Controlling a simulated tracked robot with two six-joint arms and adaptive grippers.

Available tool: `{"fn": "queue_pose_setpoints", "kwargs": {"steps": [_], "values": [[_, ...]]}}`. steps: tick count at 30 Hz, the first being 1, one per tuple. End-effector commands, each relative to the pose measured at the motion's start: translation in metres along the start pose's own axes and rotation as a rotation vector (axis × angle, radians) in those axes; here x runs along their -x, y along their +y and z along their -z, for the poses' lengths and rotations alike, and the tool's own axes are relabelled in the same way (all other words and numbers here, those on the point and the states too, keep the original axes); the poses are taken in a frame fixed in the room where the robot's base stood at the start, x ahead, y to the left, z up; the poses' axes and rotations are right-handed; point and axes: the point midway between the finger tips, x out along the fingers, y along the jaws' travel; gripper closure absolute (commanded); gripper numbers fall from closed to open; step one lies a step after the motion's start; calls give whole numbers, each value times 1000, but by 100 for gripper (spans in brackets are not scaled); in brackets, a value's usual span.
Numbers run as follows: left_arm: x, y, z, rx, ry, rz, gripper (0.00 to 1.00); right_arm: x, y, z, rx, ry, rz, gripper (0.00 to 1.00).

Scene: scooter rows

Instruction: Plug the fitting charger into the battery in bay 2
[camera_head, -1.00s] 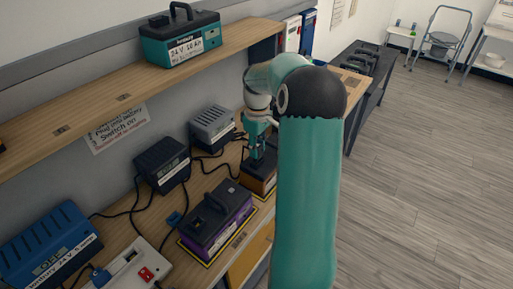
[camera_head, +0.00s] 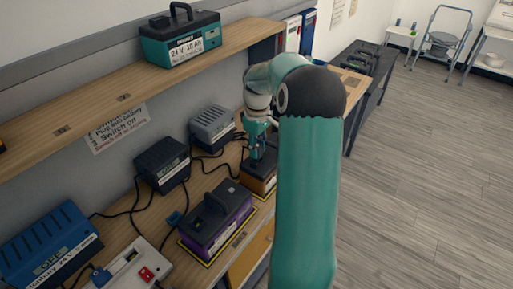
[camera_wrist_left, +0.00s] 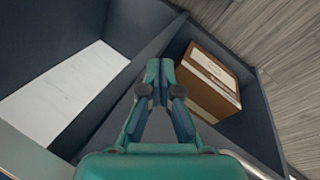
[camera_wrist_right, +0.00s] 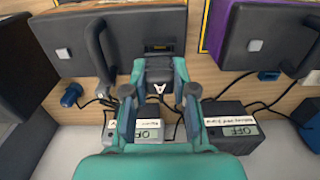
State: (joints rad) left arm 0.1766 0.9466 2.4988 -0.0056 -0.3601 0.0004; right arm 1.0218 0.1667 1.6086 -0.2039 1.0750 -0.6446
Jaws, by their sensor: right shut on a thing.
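My right gripper (camera_head: 259,148) is at the brown battery (camera_head: 262,186) with a black top, beyond the purple battery (camera_head: 213,226). In the right wrist view, the right gripper (camera_wrist_right: 158,72) is shut on a dark plug (camera_wrist_right: 160,89) with a white mark. The plug is in front of the socket side of the black-topped battery (camera_wrist_right: 128,38); whether it touches the socket I cannot tell. A grey charger (camera_head: 212,128) and a dark charger (camera_head: 162,165) stand behind the batteries. My left gripper (camera_wrist_left: 159,72) looks shut and empty over a dark bin. Bay numbers are not readable.
A blue charger (camera_head: 50,246) and a switch box (camera_head: 135,270) stand at the near left. A teal battery (camera_head: 180,40) sits on the shelf. Cables cross the bench. Both visible charger displays read OFF. A cardboard box (camera_wrist_left: 208,82) lies in the bin.

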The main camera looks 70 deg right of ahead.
Motion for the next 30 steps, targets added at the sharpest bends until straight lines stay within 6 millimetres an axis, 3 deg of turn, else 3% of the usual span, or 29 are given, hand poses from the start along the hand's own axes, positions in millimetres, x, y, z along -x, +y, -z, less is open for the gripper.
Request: {"fn": "queue_pose_setpoints", "kwargs": {"steps": [28, 29, 30], "values": [[-13, -5, 0, 0, 0, 0, 100, -19, 0, 0, 0, 0, 0, 100], [-12, -4, 0, 0, 0, 0, 100, -18, 0, 0, 0, 0, 0, 69], [-12, -4, 0, 0, 0, 0, 100, -18, 0, 0, 0, 0, 0, 62]]}}
